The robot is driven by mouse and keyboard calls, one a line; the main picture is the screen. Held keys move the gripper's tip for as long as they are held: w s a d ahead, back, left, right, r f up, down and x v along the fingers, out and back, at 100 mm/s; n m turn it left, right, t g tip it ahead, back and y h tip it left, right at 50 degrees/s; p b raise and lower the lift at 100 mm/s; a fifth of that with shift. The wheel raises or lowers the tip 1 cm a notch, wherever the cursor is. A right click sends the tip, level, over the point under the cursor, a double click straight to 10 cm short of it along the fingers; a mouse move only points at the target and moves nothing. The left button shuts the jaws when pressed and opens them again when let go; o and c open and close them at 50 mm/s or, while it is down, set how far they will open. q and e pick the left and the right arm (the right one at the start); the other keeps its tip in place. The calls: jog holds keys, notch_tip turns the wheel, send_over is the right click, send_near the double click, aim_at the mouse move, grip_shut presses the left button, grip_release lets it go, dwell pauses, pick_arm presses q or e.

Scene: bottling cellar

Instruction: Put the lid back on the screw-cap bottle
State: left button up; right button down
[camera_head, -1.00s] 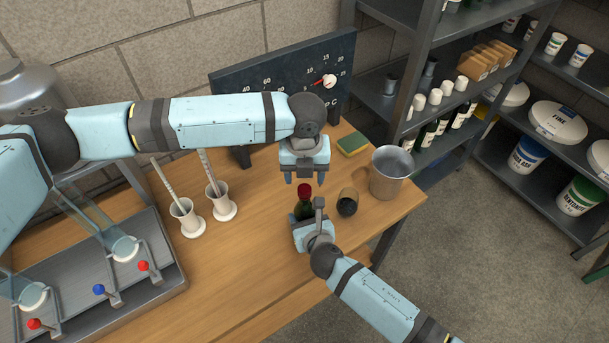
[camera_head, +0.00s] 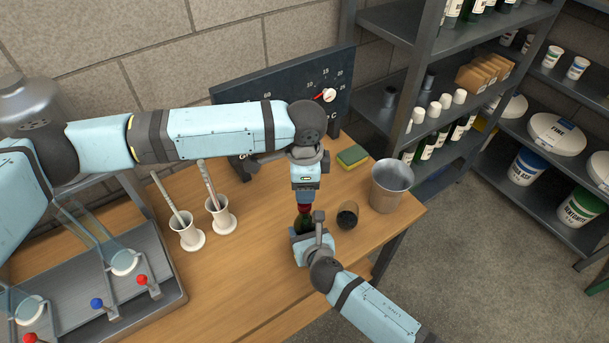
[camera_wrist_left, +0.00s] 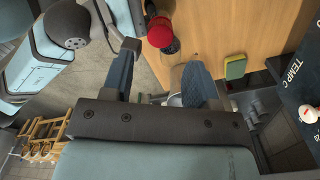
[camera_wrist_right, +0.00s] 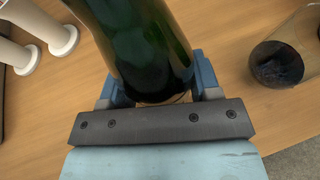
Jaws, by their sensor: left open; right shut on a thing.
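A dark green bottle (camera_head: 302,224) stands upright near the bench's front edge. My right gripper (camera_head: 311,241) is shut around its body, and the right wrist view shows the glass (camera_wrist_right: 145,45) between the fingers. A red cap (camera_head: 304,208) sits at the top of the bottle; I cannot tell whether it is screwed down. My left gripper (camera_head: 304,198) is open and points down just above the cap, partly covering it. In the left wrist view the red cap (camera_wrist_left: 160,32) lies just beyond and between the spread fingertips, with no visible contact.
A dark-bottomed glass (camera_head: 347,214) stands close to the right of the bottle, with a metal bucket (camera_head: 390,188) beyond it. A sponge (camera_head: 352,156) lies behind. Two white stands (camera_head: 187,233) with tubes are to the left. A dark gauge board (camera_head: 270,100) stands behind.

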pick_arm(q)
jog(key=n, duration=0.6)
jog(key=shift+r+n, duration=0.3)
jog(key=n, duration=0.6)
jog(key=shift+r, duration=0.25)
jog(key=n, duration=0.6)
jog(key=shift+r, duration=0.2)
jog(key=n, duration=0.5)
jog(key=shift+r+n, duration=0.2)
jog(key=shift+n, duration=0.1)
jog(key=shift+f, duration=4)
